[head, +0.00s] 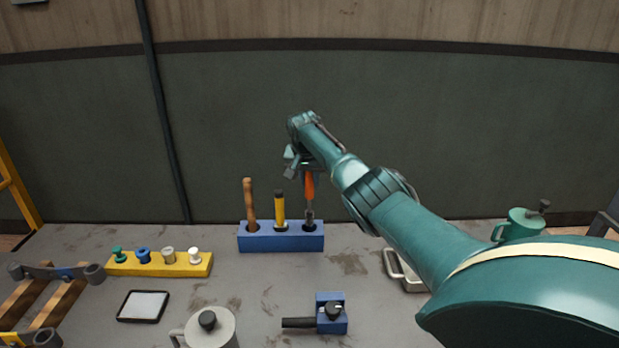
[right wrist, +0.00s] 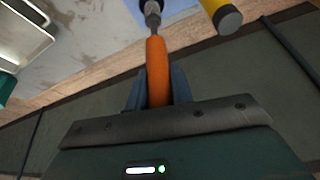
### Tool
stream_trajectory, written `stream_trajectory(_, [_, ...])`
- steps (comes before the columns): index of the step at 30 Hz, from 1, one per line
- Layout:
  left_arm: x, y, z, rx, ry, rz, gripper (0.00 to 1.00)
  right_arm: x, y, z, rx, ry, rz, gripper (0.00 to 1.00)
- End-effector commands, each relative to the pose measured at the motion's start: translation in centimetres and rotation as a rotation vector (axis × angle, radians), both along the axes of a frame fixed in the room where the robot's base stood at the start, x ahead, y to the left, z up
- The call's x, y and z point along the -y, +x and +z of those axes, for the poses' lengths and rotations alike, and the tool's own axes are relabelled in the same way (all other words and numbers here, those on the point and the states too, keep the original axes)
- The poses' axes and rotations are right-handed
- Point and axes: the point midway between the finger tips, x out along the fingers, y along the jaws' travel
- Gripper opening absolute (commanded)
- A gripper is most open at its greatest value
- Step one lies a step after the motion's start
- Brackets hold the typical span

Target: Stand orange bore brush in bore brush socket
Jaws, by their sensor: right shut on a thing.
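The orange bore brush (head: 309,188) is upright in the head view, its lower end at the right hole of the blue rack (head: 281,243). I cannot tell how deep it sits in that socket. My right gripper (head: 303,165) is shut on its orange handle from above. In the right wrist view the orange handle (right wrist: 157,72) lies between the fingers (right wrist: 156,92), and its grey shank runs to a dark ring on the blue rack (right wrist: 180,8). My left gripper is in neither view.
A wooden-handled tool (head: 249,200) and a yellow-handled tool (head: 280,208) stand in the rack's other holes. A yellow rack (head: 160,268) with several spools is at left. A blue fixture (head: 331,312), a lidded pot (head: 210,328) and a metal tray (head: 400,272) are nearby.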

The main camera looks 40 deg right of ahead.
Motion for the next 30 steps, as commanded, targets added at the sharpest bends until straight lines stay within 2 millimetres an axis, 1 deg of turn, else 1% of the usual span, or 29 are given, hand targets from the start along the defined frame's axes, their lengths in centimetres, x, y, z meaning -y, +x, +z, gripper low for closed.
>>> stream_trajectory(7, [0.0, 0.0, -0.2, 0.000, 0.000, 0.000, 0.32, 0.0, 0.0, -0.4, 0.000, 0.000, 0.000, 0.01])
stream_trajectory(30, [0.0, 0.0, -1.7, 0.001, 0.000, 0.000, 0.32, 0.0, 0.0, -3.6, 0.000, 0.000, 0.000, 0.01])
